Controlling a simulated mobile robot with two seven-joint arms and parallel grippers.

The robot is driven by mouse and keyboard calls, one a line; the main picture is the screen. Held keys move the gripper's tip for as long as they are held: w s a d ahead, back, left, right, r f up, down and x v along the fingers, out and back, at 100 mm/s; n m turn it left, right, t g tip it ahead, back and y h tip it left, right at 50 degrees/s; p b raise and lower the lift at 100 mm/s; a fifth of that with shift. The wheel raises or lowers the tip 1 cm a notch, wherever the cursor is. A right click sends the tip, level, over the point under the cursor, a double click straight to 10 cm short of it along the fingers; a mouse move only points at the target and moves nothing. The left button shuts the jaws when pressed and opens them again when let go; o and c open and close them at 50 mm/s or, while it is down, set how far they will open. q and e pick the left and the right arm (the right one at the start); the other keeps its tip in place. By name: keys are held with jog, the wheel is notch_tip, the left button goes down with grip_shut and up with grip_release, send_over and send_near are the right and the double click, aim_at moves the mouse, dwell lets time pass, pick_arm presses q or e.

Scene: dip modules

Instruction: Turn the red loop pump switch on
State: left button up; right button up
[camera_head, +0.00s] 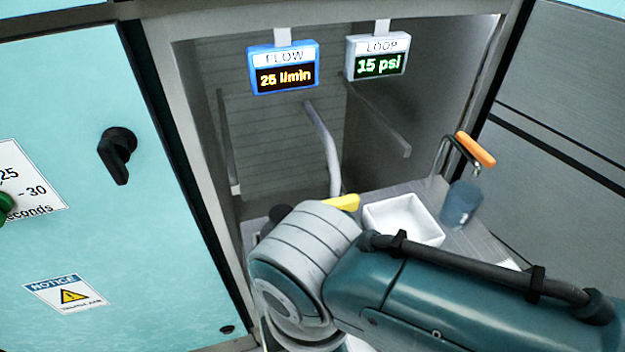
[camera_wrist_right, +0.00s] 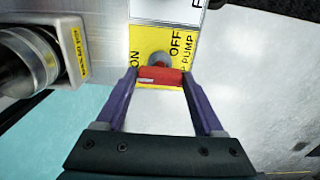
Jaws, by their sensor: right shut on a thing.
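The red loop pump switch (camera_wrist_right: 160,77) shows in the right wrist view, on a yellow plate (camera_wrist_right: 148,38) marked ON to the left and OFF to the right, with PUMP beside OFF. My right gripper (camera_wrist_right: 160,75) has its two purple fingers on either side of the red handle and is shut on it. The handle lies across the picture between the fingertips; I cannot tell which mark it is set to. In the head view my right arm hides the switch and the gripper. My left gripper is in no view.
A flow display (camera_head: 283,68) reads 25 l/min and a loop display (camera_head: 377,55) reads 15 psi. A white tray (camera_head: 436,238), a blue-grey cup (camera_head: 460,203) and an orange-handled part (camera_head: 475,149) are in the bay. A metal cylinder (camera_wrist_right: 28,62) is left of the switch.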

jog(key=o, duration=1.4)
notch_tip(320, 180, up, 10)
jog(key=p, duration=0.4)
jog(key=shift+p, duration=0.3)
